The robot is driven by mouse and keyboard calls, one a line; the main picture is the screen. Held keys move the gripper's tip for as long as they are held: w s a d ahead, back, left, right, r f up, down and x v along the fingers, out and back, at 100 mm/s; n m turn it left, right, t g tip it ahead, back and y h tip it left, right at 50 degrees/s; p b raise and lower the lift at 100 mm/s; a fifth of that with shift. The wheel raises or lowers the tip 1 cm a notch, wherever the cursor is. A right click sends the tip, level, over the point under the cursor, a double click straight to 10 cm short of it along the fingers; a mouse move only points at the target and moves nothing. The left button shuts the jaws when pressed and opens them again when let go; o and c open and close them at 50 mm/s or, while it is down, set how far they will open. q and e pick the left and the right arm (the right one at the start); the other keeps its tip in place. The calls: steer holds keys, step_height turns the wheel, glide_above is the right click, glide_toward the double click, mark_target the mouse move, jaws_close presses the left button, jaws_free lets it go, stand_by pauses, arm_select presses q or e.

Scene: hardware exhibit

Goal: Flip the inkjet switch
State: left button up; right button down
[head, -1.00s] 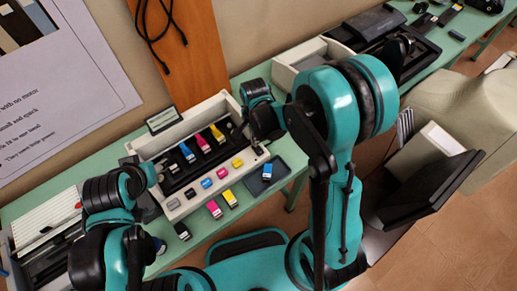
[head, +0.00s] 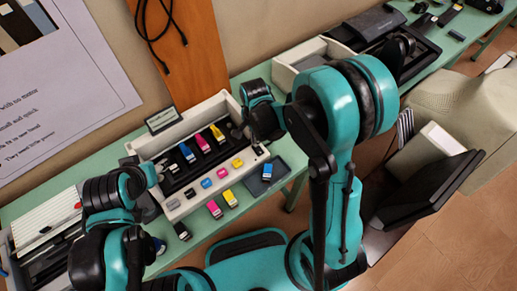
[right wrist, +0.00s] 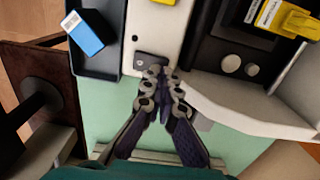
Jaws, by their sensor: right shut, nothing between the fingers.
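The inkjet printer is an opened white casing (head: 172,210) on the green table, with coloured cartridges inside and along its front. A small dark switch plate (right wrist: 146,60) is set in the white casing's rim in the right wrist view. My right gripper (right wrist: 162,73) is shut and empty, its fingertips right at the switch plate and partly covering it. I cannot tell whether they touch it. In the head view my right gripper (head: 250,137) is over the casing's right end. My left gripper (head: 156,176) is at the casing's left end, its fingers too small to read.
A dark tray (head: 281,166) with a blue cartridge (head: 267,171) lies right of the casing; the cartridge also shows in the right wrist view (right wrist: 83,32). Loose cartridges (head: 214,209) lie in front. A small sign (head: 162,119) stands behind. A white box (head: 302,60) is farther right.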

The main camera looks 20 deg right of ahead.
steer(key=shift+f+b, duration=0.95)
steer(key=shift+f, duration=0.1)
steer(key=shift+r, duration=0.15)
stand_by(0.3)
steer(key=shift+r+p, duration=2.6)
steer(key=shift+r, duration=0.85)
steer(key=shift+r, duration=0.1)
steer(key=s+d+r+n+t+b, duration=0.4)
steer(key=s+r+n+t+b, duration=0.3)
steer(key=s+n, duration=0.3)
steer(key=shift+s+d+r+n, duration=0.15)
steer(key=shift+d+r+n, duration=0.3)
steer(key=shift+n, duration=1.55)
